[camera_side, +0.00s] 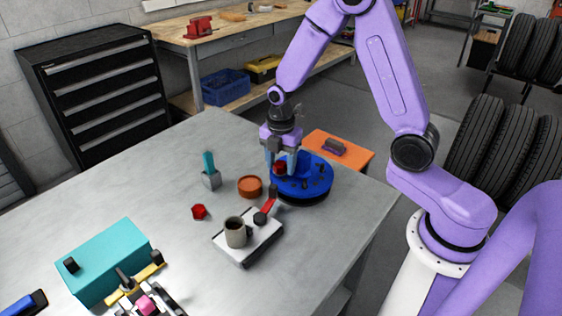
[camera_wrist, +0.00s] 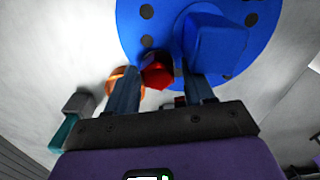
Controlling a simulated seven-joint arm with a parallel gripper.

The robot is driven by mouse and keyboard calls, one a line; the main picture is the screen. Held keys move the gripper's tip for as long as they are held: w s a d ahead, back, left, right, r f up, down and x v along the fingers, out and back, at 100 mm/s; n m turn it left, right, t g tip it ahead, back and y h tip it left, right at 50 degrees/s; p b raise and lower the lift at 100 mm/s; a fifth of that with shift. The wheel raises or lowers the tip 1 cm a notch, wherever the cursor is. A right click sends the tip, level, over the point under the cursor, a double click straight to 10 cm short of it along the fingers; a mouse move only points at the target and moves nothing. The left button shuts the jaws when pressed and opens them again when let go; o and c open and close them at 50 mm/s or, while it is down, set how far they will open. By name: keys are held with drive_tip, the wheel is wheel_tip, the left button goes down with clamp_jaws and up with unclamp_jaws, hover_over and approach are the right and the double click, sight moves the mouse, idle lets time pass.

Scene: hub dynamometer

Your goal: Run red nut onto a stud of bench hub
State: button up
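The bench hub (camera_side: 318,186) is a round blue disc on a dark base, with a raised blue centre and several dark spots or studs on its face. It fills the top of the wrist view (camera_wrist: 150,22). A red nut (camera_side: 280,167) sits between the fingers of my gripper (camera_side: 280,160), over the hub's left part. Whether the nut touches a stud is hidden. A second red nut (camera_side: 199,212) lies on the grey table.
An orange round dish (camera_side: 250,187), a grey holder with a teal handle (camera_side: 209,170), and a scale-like white block (camera_side: 247,243) bearing a cup (camera_side: 235,232) stand left of the hub. A teal box (camera_side: 108,262) is at front left. An orange board (camera_side: 345,152) lies behind the hub.

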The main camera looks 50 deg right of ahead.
clamp_jaws()
drive_tip(key=m, duration=0.4)
drive_tip(key=shift+s+m, duration=0.1)
drive_tip(key=shift+m, duration=0.2)
drive_tip(key=m, duration=0.4)
drive_tip(key=shift+f+m, duration=0.1)
drive_tip(key=shift+m, duration=0.2)
drive_tip(key=m, duration=1)
drive_tip(key=shift+m, duration=0.3)
drive_tip(key=m, duration=0.4)
drive_tip(key=shift+f, duration=0.1)
unclamp_jaws()
